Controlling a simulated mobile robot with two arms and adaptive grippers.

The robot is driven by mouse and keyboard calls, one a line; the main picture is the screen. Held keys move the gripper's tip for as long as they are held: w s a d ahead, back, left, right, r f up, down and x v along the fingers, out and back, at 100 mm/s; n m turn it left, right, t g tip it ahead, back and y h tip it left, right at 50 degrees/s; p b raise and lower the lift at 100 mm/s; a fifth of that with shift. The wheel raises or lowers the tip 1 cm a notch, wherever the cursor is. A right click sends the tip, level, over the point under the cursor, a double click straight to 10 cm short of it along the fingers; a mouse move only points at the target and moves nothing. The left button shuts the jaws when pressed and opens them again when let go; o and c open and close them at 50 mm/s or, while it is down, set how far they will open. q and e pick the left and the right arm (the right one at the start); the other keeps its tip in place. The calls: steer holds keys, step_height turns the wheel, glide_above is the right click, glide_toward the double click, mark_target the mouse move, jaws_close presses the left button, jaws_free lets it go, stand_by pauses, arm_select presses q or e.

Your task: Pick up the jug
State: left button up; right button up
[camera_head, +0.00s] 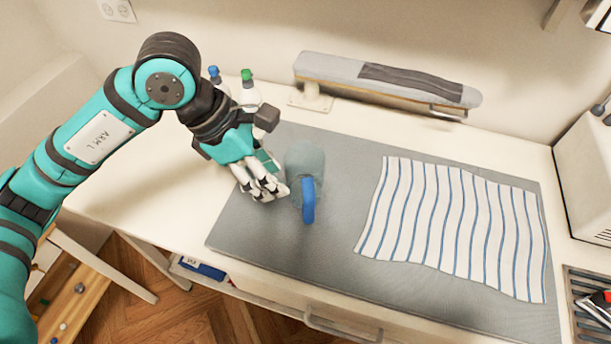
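The jug (303,160) is a translucent grey-blue vessel with a bright blue handle that faces the front edge of the table. It stands upright on the grey mat (335,235). My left gripper (272,192) comes in from the left, with its fingers just left of the jug and near its handle. The fingers point down and right; whether they touch the jug or are open or shut is unclear. My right gripper is not in view.
A striped cloth (455,225) lies on the mat at the right. Two bottles with a blue cap (214,72) and a green cap (246,75) stand behind my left gripper. A small ironing board (385,80) stands at the back. A white machine (590,170) is at the right edge.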

arm_select(q)
steer(key=p, duration=0.5)
glide_above(314, 221)
steer(key=a, duration=0.3)
steer(key=shift+y, duration=0.3)
step_height(314, 221, down, 12)
steer(key=shift+r, duration=0.1)
steer(key=x, duration=0.1)
steer(key=p+x, duration=0.1)
steer(key=x, duration=0.1)
steer(key=shift+w+d+f, duration=0.2)
steer(key=shift+d, duration=0.15)
steer(key=shift+d+f, duration=0.1)
steer(key=shift+f, duration=0.25)
steer(key=shift+c, duration=0.4)
steer(key=shift+c, duration=1.1)
jaws_close()
